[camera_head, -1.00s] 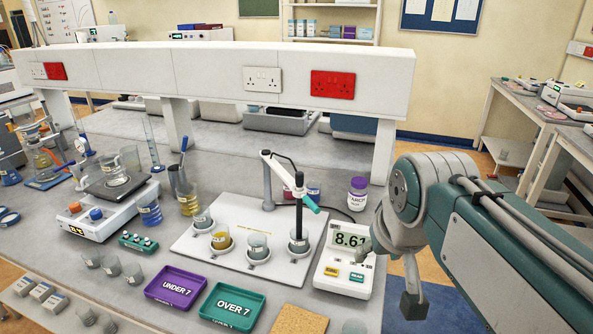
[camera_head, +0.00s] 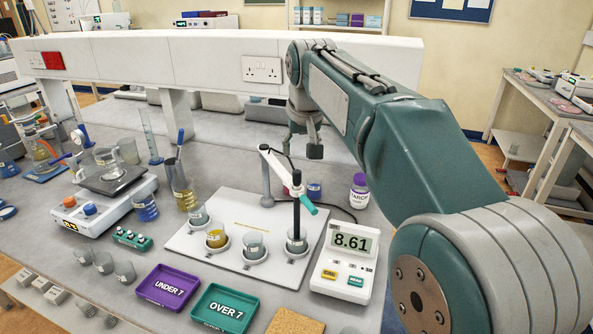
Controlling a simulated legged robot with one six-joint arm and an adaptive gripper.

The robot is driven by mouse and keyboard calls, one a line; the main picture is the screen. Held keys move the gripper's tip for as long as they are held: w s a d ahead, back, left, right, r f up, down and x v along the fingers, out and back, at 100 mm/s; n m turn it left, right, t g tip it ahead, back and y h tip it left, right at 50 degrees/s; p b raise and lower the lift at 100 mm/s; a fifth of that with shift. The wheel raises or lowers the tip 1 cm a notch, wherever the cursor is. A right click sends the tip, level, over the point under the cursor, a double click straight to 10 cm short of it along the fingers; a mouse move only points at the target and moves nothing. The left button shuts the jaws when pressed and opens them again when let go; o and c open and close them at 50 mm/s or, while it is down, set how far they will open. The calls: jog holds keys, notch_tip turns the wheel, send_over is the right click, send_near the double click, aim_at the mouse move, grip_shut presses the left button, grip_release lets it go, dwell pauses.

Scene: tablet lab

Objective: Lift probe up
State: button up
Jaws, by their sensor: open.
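The probe (camera_head: 297,215) is a dark upright rod on a white jointed arm stand (camera_head: 275,165) with a teal handle (camera_head: 305,208). Its lower end is down in a beaker (camera_head: 296,242) at the right of the white board. The pH meter (camera_head: 343,265) beside it reads 8.61. My gripper (camera_head: 305,150) is open and empty, above and behind the stand's top. It points down and is apart from the probe.
Several beakers stand on the white board (camera_head: 215,265). A purple "UNDER 7" tray (camera_head: 165,287) and a teal "OVER 7" tray (camera_head: 224,308) lie in front. A purple-capped bottle (camera_head: 359,192) stands behind the meter. A white socket shelf (camera_head: 215,60) spans the back.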

aim_at(297, 170)
jog(key=x, duration=0.8)
jog(key=shift+w+f, duration=0.15)
jog(key=shift+f, duration=0.2)
grip_shut()
